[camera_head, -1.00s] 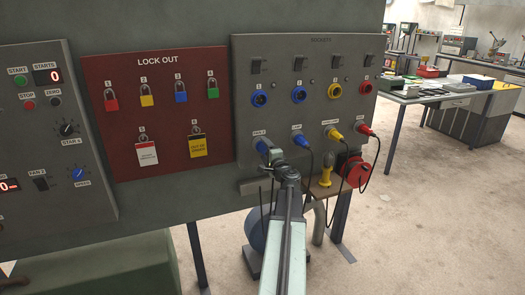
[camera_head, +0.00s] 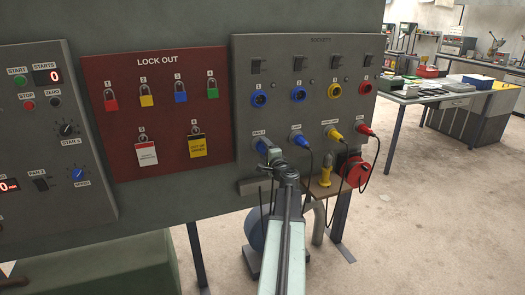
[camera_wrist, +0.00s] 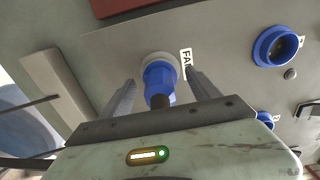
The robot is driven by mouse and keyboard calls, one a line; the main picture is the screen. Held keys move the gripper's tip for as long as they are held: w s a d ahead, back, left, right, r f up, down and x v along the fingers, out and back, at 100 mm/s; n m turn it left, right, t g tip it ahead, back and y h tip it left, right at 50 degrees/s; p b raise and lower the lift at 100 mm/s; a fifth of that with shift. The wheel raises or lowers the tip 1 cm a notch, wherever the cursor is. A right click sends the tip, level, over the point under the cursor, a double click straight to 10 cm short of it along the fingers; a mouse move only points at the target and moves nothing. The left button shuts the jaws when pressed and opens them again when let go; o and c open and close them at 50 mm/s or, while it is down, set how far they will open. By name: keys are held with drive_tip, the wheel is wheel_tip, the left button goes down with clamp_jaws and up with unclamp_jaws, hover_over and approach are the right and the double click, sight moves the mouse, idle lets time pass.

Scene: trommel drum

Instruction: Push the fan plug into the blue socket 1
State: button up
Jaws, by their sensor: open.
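The blue fan plug (camera_head: 264,146) sits in the lower row of the socket panel, at its left end below the FAN label. In the wrist view the fan plug (camera_wrist: 159,82) is seated in a round pale holder, with its cable end toward me. My gripper (camera_wrist: 161,88) is open, with one finger on each side of the plug and visible gaps between. The head view shows my arm in front of the plug, hiding its lower part. The blue socket 1 (camera_head: 260,99) is straight above the plug and looks empty; it also shows in the wrist view (camera_wrist: 277,46).
Other plugs, including a blue one (camera_head: 301,141), hang on cables to the right. The red lockout board (camera_head: 155,110) is at left.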

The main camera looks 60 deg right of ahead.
clamp_jaws()
drive_tip(key=shift+s+a, duration=0.1)
drive_tip(key=shift+s, duration=0.05)
drive_tip(key=shift+v, duration=2.8)
drive_tip(key=shift+s+a, duration=0.1)
drive_tip(key=v, duration=0.4)
drive_tip(key=shift+s+a, duration=0.25)
drive_tip(key=shift+s, duration=0.05)
